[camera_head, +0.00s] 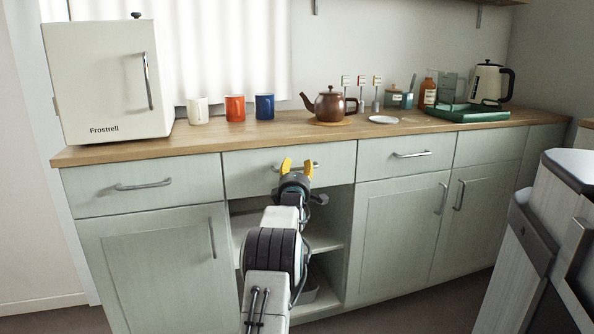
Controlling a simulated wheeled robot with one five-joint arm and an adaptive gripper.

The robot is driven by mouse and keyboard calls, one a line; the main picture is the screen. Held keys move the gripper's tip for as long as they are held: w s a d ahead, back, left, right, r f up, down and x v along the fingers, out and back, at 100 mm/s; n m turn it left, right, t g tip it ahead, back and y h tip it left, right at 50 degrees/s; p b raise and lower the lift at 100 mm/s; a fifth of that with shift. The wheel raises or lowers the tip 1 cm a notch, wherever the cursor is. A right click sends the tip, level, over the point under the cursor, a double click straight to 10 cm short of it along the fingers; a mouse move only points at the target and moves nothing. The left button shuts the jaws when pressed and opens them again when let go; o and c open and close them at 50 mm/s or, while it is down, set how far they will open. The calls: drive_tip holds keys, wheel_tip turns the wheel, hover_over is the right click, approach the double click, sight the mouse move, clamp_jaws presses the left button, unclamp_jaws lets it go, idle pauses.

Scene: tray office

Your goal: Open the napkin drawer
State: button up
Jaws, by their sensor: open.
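Three pale green drawer fronts run under the worktop: a left drawer (90,188), a middle drawer (242,172) and a right drawer (380,164). All are closed. No label shows which one is the napkin drawer. Each has a metal bar handle: the left handle (143,185), the middle handle (316,166) and the right handle (411,155). My gripper (297,167) is open, its yellow fingertips in front of the middle drawer, at its handle. The fingers hide part of that handle, and I cannot tell whether they touch it.
Open shelves (324,241) lie below the middle drawer, with cupboard doors either side. The wooden worktop (215,139) holds a small fridge (105,85), mugs, a brown teapot (331,104), a green tray (468,114) and a kettle (487,84). A white-and-grey bin-like unit (545,240) stands at right.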

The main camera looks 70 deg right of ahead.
drive_tip(key=shift+d, duration=0.1)
drive_tip(key=shift+c, duration=0.2)
clamp_jaws()
idle(0.4)
